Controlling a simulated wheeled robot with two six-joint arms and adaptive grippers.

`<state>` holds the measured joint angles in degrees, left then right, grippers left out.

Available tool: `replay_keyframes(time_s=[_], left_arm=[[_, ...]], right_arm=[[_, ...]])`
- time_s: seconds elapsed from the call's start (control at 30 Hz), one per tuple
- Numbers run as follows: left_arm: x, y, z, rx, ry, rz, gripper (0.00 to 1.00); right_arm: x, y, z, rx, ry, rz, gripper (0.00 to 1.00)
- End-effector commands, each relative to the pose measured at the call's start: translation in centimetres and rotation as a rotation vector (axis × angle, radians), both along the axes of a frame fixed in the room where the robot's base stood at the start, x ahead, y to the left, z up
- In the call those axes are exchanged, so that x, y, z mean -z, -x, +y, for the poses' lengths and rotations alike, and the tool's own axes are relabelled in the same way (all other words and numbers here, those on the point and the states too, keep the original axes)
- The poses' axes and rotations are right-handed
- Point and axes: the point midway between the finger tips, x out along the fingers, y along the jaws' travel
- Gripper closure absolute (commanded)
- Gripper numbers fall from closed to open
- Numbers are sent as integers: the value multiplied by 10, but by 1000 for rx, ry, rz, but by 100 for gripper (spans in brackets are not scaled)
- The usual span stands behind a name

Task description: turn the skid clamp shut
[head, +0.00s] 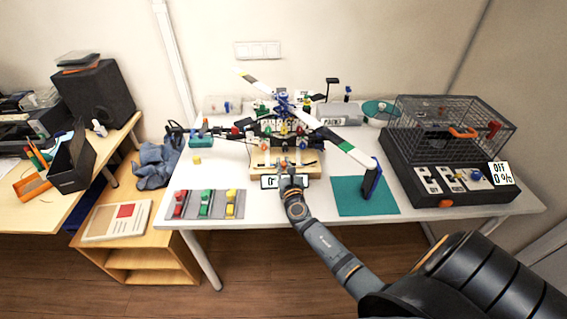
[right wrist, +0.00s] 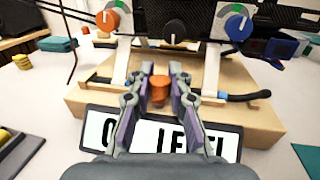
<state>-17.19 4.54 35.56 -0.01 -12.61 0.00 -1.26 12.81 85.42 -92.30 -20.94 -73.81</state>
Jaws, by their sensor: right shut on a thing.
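The helicopter model (head: 285,125) stands on a wooden block, which shows in the right wrist view (right wrist: 255,122). An orange knob (right wrist: 160,88), which looks like the skid clamp's handle, sits at the block's front middle. My right gripper (right wrist: 160,80) has its two fingers on either side of this knob and is shut on it. In the head view my right gripper (head: 291,180) reaches the front of the block from below. Dark skid tubes (right wrist: 240,97) run beside the pale uprights. The clamp's jaw is hidden, so its angle cannot be told. My left gripper is not in view.
A black-framed sign (right wrist: 100,130) stands before the block, partly hidden by my fingers. An orange dial (right wrist: 107,20) and a blue dial (right wrist: 237,22) sit above. A green mat (head: 350,205) lies right, a caged box (head: 450,150) beyond it, and a grey tray (head: 215,212) left.

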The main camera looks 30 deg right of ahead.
Motion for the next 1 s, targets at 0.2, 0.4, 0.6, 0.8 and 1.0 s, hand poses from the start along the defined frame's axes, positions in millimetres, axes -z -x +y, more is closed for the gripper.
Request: replay_keyframes(time_s=[0.2,0.4,0.6,0.8,1.0], left_arm=[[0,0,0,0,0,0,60],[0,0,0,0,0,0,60],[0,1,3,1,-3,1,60],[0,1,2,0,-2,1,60],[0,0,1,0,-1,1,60]], right_arm=[[0,0,0,-1,0,0,69],[0,0,0,-1,0,0,59],[1,3,1,-2,0,0,59],[3,38,14,-2,-1,4,59],[2,82,32,-1,-1,3,59]])
